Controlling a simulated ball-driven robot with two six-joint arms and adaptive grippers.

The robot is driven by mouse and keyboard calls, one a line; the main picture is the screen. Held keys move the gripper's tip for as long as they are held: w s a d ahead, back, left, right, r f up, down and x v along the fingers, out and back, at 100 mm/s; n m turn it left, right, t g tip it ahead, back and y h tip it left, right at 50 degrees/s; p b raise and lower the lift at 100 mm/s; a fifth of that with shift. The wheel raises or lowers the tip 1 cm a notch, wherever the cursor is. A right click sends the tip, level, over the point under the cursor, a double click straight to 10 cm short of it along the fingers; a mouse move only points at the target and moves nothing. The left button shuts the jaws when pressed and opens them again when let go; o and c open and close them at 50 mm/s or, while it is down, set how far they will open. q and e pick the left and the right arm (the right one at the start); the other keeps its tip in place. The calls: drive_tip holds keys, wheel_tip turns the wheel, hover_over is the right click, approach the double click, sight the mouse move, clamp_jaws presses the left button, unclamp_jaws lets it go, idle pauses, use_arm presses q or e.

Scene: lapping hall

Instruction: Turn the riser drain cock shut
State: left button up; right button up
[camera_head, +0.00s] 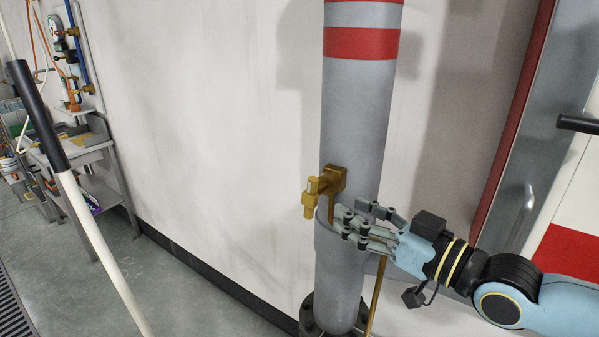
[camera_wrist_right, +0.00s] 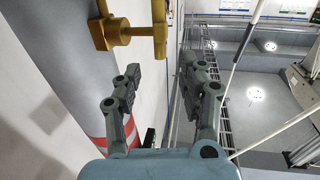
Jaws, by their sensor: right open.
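The brass drain cock (camera_head: 334,181) sticks out from the front of the grey riser pipe (camera_head: 356,110), below its red band. Its blocky outlet end points down and left. A thin brass strip hangs beside the body, partly hidden by my fingers; I cannot tell for sure that it is the handle. My right gripper (camera_head: 350,214) is open just below and right of the cock. In the right wrist view, the brass cock (camera_wrist_right: 124,33) is at the top, beyond the spread fingertips (camera_wrist_right: 161,66), with nothing between them. My left gripper is out of view.
A thin brass rod (camera_head: 376,297) runs down beside the pipe's lower end. The flanged foot (camera_head: 312,319) stands near the wall. A red-edged grey frame (camera_head: 530,110) is close on the right. A workbench (camera_head: 80,150) stands far left; the wall between is bare.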

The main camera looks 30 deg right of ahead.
sight(315, 194)
drive_tip(key=w+b, duration=0.2)
drive_tip(key=w, duration=0.1)
drive_tip(key=w+b, duration=0.1)
drive_tip(key=shift+w+a+f, duration=0.15)
drive_tip(key=shift+a+f, duration=0.1)
drive_tip(key=shift+a, duration=0.15)
drive_tip(key=w, duration=0.1)
drive_tip(key=w+b, duration=0.1)
drive_tip(key=b, duration=0.1)
drive_tip(key=shift+w+a, duration=0.25)
drive_tip(key=shift+w, duration=0.15)
drive_tip(key=w+b, duration=0.2)
drive_tip(key=w, duration=0.1)
drive_tip(key=shift+a+r, duration=0.15)
drive_tip(key=shift+a, duration=0.15)
drive_tip(key=shift+r, duration=0.1)
drive_tip(key=shift+c, duration=0.9)
clamp_jaws()
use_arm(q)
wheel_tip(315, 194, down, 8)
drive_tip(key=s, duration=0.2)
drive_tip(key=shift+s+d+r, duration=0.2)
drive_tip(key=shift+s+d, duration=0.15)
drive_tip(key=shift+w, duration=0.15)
